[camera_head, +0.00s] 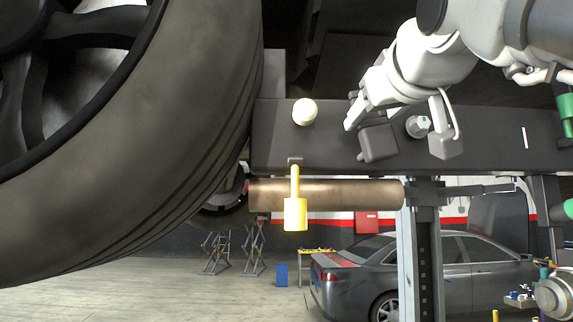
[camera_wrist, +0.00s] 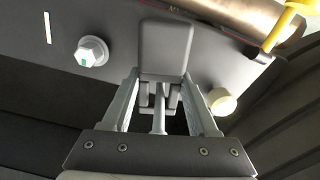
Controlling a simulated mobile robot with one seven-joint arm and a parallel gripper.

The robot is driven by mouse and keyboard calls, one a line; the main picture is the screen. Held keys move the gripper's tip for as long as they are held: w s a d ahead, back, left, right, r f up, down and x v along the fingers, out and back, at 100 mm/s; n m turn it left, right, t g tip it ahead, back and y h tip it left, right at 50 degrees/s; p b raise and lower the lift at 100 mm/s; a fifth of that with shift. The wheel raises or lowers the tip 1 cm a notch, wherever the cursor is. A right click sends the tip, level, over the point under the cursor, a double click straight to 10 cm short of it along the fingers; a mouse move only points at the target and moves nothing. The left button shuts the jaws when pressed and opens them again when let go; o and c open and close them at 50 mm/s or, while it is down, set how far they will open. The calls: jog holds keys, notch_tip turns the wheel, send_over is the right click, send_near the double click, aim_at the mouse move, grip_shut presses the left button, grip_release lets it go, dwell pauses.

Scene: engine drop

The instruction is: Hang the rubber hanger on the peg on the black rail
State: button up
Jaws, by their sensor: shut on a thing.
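The rubber hanger (camera_head: 378,141) is a dark grey block with rounded corners, in front of the black rail (camera_head: 350,120) in the head view. My gripper (camera_head: 363,122) reaches down from the upper right and is shut on it. In the wrist view the hanger (camera_wrist: 166,45) shows beyond the fingers of my gripper (camera_wrist: 161,92), with its narrower prongs between them. The cream round-headed peg (camera_head: 305,112) on the rail is left of the hanger, apart from it. In the wrist view the peg (camera_wrist: 222,102) is right of the fingers. The hanger's holes are not clearly visible.
A hex bolt (camera_head: 418,126) with a green mark sits on the rail, right of the hanger. A yellow part (camera_head: 295,212) hangs below the rail by a brownish metal pipe (camera_head: 335,195). A large tyre (camera_head: 190,130) fills the left. A grey car (camera_head: 440,270) stands behind.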

jog(key=o, duration=1.5)
jog(key=s+b, duration=0.2)
jog(key=s, duration=1.5)
jog(key=w+f+m+g, duration=0.1)
jog(key=w+f+g, duration=0.3)
jog(key=f, duration=0.9)
jog(key=w+f+g, duration=0.2)
jog(key=w+f, duration=0.3)
jog(key=f, duration=0.8)
jog(key=s+f+g, duration=0.2)
jog(key=f, duration=0.8)
jog(key=s+f+m+g, duration=0.1)
jog(key=s+f+g, duration=0.1)
jog(key=f, duration=0.8)
jog(key=s+f+g, duration=0.2)
jog(key=f, duration=0.8)
jog(key=shift+a, duration=0.35)
jog(key=shift+w, duration=0.1)
